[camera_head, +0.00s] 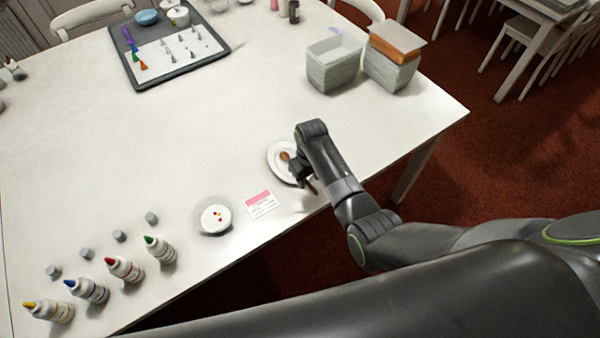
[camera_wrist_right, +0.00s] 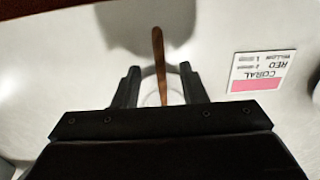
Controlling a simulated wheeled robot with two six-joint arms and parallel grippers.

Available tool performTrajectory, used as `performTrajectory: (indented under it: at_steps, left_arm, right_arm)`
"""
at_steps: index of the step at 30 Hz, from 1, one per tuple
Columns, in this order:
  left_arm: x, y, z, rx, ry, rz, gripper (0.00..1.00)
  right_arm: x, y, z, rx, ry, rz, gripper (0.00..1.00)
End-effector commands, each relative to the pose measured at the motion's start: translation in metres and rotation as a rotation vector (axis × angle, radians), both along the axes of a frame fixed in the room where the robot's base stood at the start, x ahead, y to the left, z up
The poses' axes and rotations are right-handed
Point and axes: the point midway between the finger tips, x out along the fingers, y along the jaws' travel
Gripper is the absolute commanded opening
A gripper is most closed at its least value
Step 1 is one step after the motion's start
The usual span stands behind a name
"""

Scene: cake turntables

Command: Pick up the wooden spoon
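The wooden spoon (camera_head: 285,156) rests on a small white plate (camera_head: 274,150) near the table's front edge. Its brown bowl end shows on the plate, and part of its handle (camera_head: 313,188) shows on the other side of my right gripper. My right gripper (camera_head: 301,178) is over the spoon and hides its middle. In the right wrist view, the fingers of my right gripper (camera_wrist_right: 159,86) are apart, and the spoon's handle (camera_wrist_right: 158,50) runs between them with gaps on both sides. My left gripper is not in view.
A pink and white card (camera_head: 260,204) and a white bowl with coloured bits (camera_head: 215,218) lie left of the plate. Grey tubs (camera_head: 334,68) and a dark tray (camera_head: 150,82) are farther back. The table's middle is clear.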

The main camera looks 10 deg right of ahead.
Motion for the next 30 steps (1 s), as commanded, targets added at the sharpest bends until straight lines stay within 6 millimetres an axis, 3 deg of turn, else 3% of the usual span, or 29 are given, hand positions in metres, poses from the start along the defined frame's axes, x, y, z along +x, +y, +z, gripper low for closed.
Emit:
performTrajectory:
  at_steps: [6, 15, 24, 30]
  left_arm:
    - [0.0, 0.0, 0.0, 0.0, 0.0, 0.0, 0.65]
    - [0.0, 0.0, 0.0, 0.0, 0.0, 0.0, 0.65]
    - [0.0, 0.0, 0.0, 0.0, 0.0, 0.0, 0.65]
    - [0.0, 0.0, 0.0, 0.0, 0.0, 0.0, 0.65]
  right_arm:
    - [0.0, 0.0, -0.021, 0.001, 0.001, 0.0, 0.38]
    - [0.0, 0.0, -0.024, 0.0, -0.001, 0.0, 0.38]
    - [0.0, 0.0, -0.024, 0.0, 0.0, 0.0, 0.0]
    - [0.0, 0.0, -0.024, 0.0, 0.0, 0.0, 0.0]
